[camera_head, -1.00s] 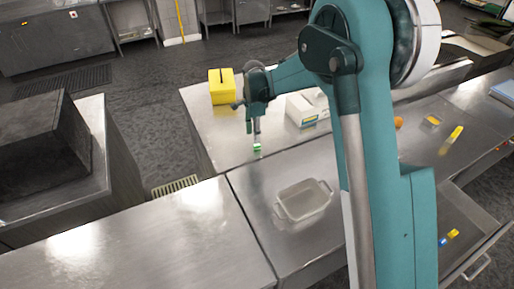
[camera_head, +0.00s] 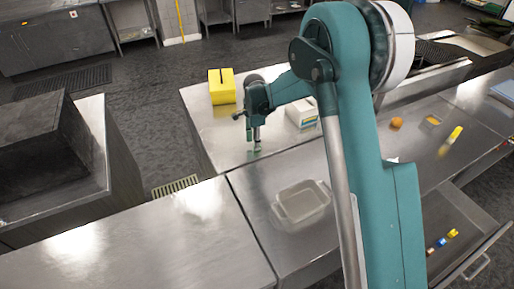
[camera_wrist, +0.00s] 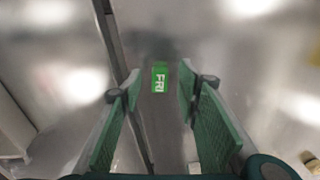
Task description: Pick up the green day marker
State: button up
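The green day marker (camera_wrist: 160,78), a small block with white "FRI" lettering, lies on the steel counter in the wrist view. It sits in the gap between the two green-padded fingers of my gripper (camera_wrist: 159,92), slightly beyond the tips as pictured. The fingers are apart and do not visibly touch it. In the head view my gripper (camera_head: 256,145) points down low over the counter, near the seam between two worktops. The marker is hard to make out there, largely hidden by the fingers.
A yellow box (camera_head: 222,88) and a white box (camera_head: 302,111) stand behind my gripper. A light rectangular dish (camera_head: 302,204) sits in front. An orange (camera_head: 397,123) and a yellow bottle (camera_head: 451,141) are at right, above an open drawer (camera_head: 466,222) holding small coloured items.

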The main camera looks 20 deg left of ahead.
jog(key=shift+f, duration=0.95)
jog(key=shift+c, duration=0.6)
jog(key=c, duration=0.7)
